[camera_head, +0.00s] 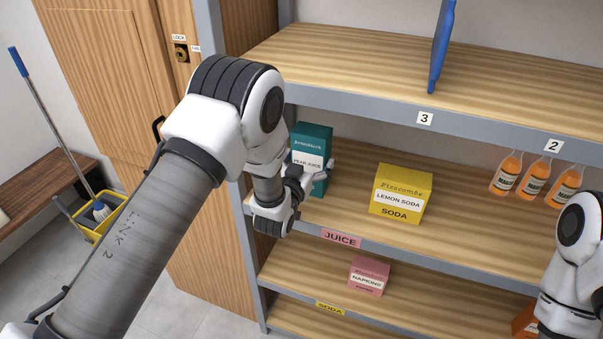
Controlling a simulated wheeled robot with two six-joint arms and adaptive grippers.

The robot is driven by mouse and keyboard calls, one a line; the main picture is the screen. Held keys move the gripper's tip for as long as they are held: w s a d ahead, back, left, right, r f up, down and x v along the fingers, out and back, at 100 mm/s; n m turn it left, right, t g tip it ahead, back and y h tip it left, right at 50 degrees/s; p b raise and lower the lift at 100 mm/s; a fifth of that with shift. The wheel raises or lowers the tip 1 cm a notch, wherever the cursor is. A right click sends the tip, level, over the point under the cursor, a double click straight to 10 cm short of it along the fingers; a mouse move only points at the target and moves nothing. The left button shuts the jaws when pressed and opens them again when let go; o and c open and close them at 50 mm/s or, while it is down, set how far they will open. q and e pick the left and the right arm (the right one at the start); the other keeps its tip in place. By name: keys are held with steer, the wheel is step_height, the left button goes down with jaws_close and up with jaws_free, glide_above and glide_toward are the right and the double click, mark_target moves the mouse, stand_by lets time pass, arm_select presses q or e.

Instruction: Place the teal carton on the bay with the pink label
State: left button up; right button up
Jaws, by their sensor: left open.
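The teal carton (311,144) with a white pear juice label stands upright at the left end of the middle shelf (350,207). The pink label (341,238) reading JUICE is on that shelf's front edge, a little right of the carton. My left gripper (318,176) is open in front of the carton and covers its lower left part. I cannot tell whether the fingers touch it. My right arm shows at the right edge, but its gripper is out of the picture.
A yellow lemon soda box (401,193) stands right of the carton on the same shelf. Orange bottles (534,179) are farther right. A pink napkins box (369,276) is on the shelf below, above a yellow SODA label (330,308). A blue object (441,48) is on the top shelf.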

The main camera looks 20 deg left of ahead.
arm_select(q)
steer(key=s+b, duration=0.3)
steer(key=s, duration=0.6)
steer(key=s+a+f+g, duration=0.2)
steer(key=s+f+g, duration=0.3)
steer(key=s+f, duration=0.55)
steer(key=s+a+f+g, duration=0.2)
steer(key=s+f+g, duration=0.45)
steer(key=f, duration=0.65)
steer(key=s+f+g, duration=0.3)
steer(key=s, duration=0.6)
steer(key=s+f+g, duration=0.3)
steer(key=s, duration=0.6)
steer(key=shift+a+n+p, duration=0.3)
steer(key=shift+a+n, duration=0.05)
steer(key=shift+n, duration=0.05)
